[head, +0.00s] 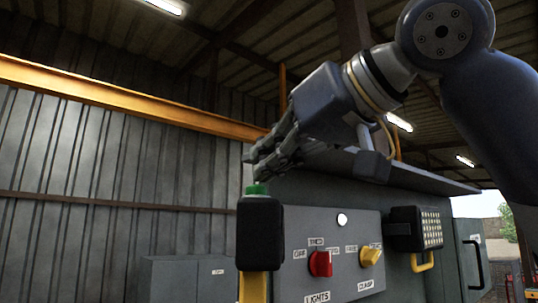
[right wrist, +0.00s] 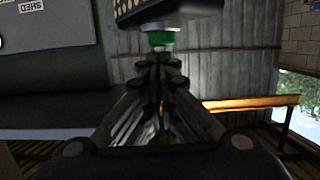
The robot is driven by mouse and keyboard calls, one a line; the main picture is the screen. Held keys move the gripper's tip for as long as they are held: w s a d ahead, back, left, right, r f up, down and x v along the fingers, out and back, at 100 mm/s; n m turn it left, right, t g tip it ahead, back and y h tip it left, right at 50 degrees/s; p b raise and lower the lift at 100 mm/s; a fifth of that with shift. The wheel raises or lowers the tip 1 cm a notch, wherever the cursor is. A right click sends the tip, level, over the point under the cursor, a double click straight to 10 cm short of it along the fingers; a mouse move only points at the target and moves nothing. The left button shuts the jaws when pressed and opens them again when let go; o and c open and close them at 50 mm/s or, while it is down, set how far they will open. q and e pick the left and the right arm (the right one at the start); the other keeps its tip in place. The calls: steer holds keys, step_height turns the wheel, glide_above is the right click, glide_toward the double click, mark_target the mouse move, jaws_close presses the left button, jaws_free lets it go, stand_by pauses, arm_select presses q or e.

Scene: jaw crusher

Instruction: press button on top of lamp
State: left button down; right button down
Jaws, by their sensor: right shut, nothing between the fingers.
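A black lamp (head: 260,235) with a yellow handle (head: 254,288) stands upright at the lower middle of the head view. Its green button (head: 256,188) sits on top. The lamp (right wrist: 150,11) also shows at the top edge of the right wrist view, with its dotted light face and the green button (right wrist: 160,39). My right gripper (head: 256,162) is shut and empty, its fingertips right at the button from above. Its fingers (right wrist: 160,60) line up with the button in the right wrist view. I cannot tell whether they touch it. The handle's lower end is out of view. My left gripper is not in view.
Behind the lamp stands a grey control panel (head: 328,275) with a red knob (head: 320,263), a yellow knob (head: 370,256) and a white round light (head: 342,220). A second black lamp (head: 414,228) is at its right. A grey overhang (head: 440,180) juts out above.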

steer(key=shift+a, duration=0.15)
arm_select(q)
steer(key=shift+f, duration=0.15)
arm_select(e)
steer(key=shift+f, duration=0.15)
